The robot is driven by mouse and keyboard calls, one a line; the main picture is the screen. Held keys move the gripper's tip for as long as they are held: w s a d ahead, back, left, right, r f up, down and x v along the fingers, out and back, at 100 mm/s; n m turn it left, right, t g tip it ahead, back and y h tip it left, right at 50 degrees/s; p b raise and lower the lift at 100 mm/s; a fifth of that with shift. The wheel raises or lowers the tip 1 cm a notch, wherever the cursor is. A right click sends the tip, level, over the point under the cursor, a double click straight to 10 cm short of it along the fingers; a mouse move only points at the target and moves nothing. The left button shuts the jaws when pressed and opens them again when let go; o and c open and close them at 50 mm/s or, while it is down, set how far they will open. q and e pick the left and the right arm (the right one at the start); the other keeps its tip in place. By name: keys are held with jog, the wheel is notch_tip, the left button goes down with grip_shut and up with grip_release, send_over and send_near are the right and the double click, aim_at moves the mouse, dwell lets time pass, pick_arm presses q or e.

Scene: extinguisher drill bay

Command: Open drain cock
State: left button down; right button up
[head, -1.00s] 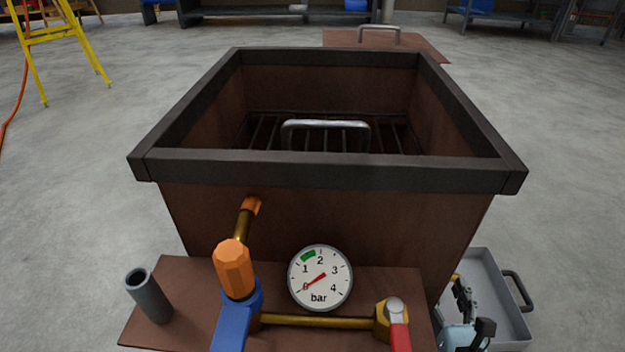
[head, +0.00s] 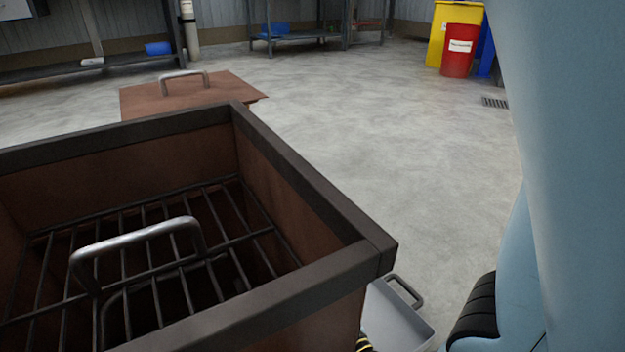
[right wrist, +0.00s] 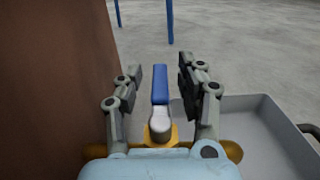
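The drain cock shows in the right wrist view as a blue lever (right wrist: 160,84) with a silver pivot nut on a brass body (right wrist: 147,135). The lever points away from the wrist camera, low beside the brown tank wall (right wrist: 50,90). My right gripper (right wrist: 161,82) is open, with one finger on each side of the lever and a visible gap to both. In the head view the cock is hidden by the tank (head: 310,195), and my right arm fills the right side. My left gripper is in neither current view.
A grey tray (right wrist: 262,118) lies beside the tank; it also shows in the head view (head: 400,320). The tank holds a grate with a metal handle (head: 135,238). A brown lid (head: 225,90) lies behind. Red (head: 460,55) and yellow bins stand far back; the floor between is clear.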

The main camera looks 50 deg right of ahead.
grip_shut()
dwell(0.5)
